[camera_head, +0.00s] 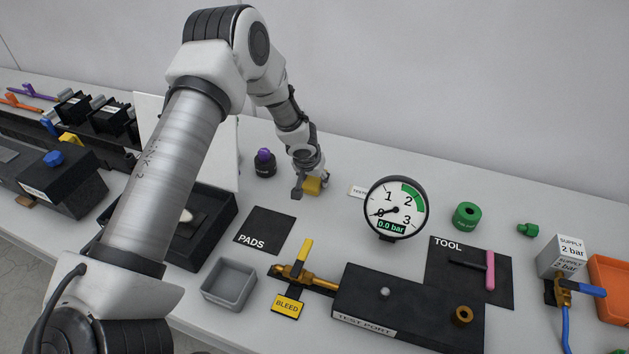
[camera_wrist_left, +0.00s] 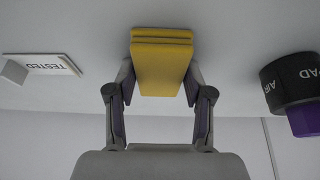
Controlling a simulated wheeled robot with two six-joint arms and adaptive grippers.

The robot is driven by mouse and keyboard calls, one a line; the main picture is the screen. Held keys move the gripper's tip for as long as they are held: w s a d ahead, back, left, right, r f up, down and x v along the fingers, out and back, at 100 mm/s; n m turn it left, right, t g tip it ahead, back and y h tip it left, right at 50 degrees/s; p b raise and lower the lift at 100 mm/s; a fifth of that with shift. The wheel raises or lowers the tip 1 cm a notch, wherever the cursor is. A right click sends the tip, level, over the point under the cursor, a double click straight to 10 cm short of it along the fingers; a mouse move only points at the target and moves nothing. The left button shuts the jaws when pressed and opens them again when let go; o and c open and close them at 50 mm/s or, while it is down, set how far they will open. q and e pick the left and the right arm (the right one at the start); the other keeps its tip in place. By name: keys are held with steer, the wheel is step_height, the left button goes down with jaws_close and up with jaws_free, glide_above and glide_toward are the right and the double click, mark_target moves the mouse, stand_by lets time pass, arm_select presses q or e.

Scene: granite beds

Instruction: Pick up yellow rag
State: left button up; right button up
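The yellow rag (camera_head: 312,185) is a folded, block-like pad on the pale bench behind the black PADS mat. In the left wrist view the rag (camera_wrist_left: 163,65) lies at the top centre, between the fingertips. My left gripper (camera_head: 310,187) points down at the rag with one finger on each side of it. In the left wrist view the gripper (camera_wrist_left: 160,88) has its fingers spread to about the rag's width, and I see no clear squeeze. My right gripper is not in view.
A black-and-purple AIR PAD (camera_head: 265,163) stands left of the rag, and a TESTED card (camera_head: 359,191) lies right of it. A round gauge (camera_head: 396,208) stands further right. The PADS mat (camera_head: 265,230) is bare. A grey bin (camera_head: 229,284) sits in front.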

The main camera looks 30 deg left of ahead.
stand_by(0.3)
arm_select(q)
steer(key=shift+r, duration=0.15)
step_height(320, 180, up, 7)
steer(key=p, duration=0.3)
steer(key=shift+w, duration=0.15)
step_height(320, 180, up, 11)
steer(key=shift+r+b, duration=0.1)
steer(key=shift+b, duration=0.3)
steer(key=o, duration=0.4)
steer(key=shift+c, duration=0.2)
steer(key=c, duration=0.5)
steer(key=shift+o, duration=0.2)
steer(key=b, duration=1.2)
glide_above(314, 179)
steer(key=shift+f, duration=6.6)
steer(key=shift+p, duration=0.3)
